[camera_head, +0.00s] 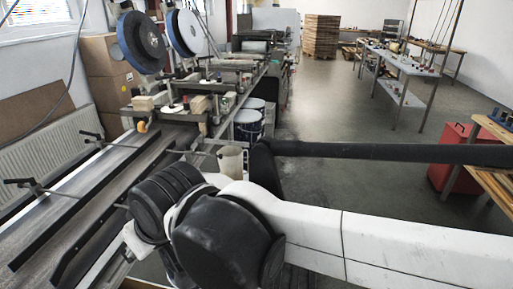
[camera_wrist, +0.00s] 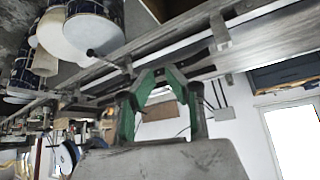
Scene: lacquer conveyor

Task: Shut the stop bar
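My gripper (camera_wrist: 161,72) shows in the wrist view with two green fingers. They lean in towards each other, with a gap between the tips and nothing clearly held. The conveyor's metal side rail (camera_wrist: 165,45) runs slantwise just beyond the fingertips. A thin dark rod with a round black knob (camera_wrist: 91,53) sticks out left of the tips. I cannot tell surely whether this rod is the stop bar. In the head view, long dark bars (camera_head: 66,218) lie along the conveyor (camera_head: 22,258). My gripper is hidden there behind my arm.
Black-handled clamps (camera_head: 20,182) stand at the conveyor's left edge. Large reels (camera_head: 142,42) and machine parts stand farther along it. Drums (camera_head: 248,125) and a pale bucket (camera_head: 230,160) sit beside it. A red bin (camera_head: 458,150) is at right. The floor (camera_head: 325,105) between is clear.

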